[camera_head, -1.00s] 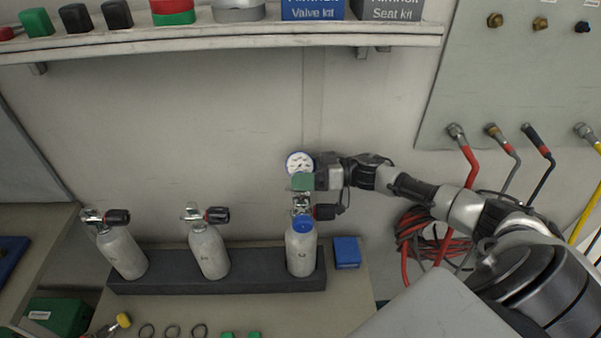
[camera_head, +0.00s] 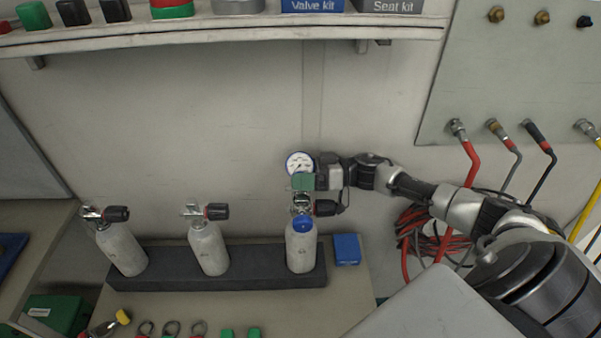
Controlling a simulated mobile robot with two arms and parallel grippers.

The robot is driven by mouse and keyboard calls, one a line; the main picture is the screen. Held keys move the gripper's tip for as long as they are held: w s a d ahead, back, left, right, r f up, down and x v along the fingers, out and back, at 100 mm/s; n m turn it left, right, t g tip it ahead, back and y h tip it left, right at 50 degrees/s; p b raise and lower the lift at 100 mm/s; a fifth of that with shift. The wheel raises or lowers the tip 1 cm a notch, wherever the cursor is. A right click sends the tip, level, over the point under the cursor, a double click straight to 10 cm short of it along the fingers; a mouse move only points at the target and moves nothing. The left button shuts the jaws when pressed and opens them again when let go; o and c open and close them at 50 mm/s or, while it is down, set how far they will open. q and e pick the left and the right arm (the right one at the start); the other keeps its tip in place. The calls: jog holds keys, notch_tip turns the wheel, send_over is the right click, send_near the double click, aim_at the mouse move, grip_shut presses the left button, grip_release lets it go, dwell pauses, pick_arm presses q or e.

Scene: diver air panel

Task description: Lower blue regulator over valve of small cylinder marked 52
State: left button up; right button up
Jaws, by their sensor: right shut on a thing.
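My right gripper (camera_head: 319,179) reaches in from the right and is shut on the regulator assembly. At its fingers is a green block (camera_head: 302,181), with a round white-faced gauge (camera_head: 299,164) with a blue rim just above it. Metal valve or yoke parts (camera_head: 301,204) sit below the block, directly above the right-hand small grey cylinder (camera_head: 301,254). A round blue part (camera_head: 303,223) covers this cylinder's neck area. Whether the yoke is around the valve or just above it cannot be told. The cylinder's marking is too small to read. My left gripper is not in view.
The cylinder stands in a dark rack (camera_head: 254,276) with two others, at the middle (camera_head: 208,249) and left (camera_head: 123,250), each with a black-knobbed valve. A blue box (camera_head: 346,249) lies right of the rack. A shelf (camera_head: 213,40) and a hose panel (camera_head: 519,78) are behind.

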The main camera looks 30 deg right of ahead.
jog(key=shift+r, duration=0.1)
jog(key=shift+f, duration=0.45)
dwell(0.6)
jog(key=o, duration=1.3)
jog(key=shift+f, duration=0.15)
jog(key=b+v, duration=0.3)
jog(key=v, duration=0.7)
jog(key=shift+s+d, duration=0.2)
jog(key=shift+d, duration=0.15)
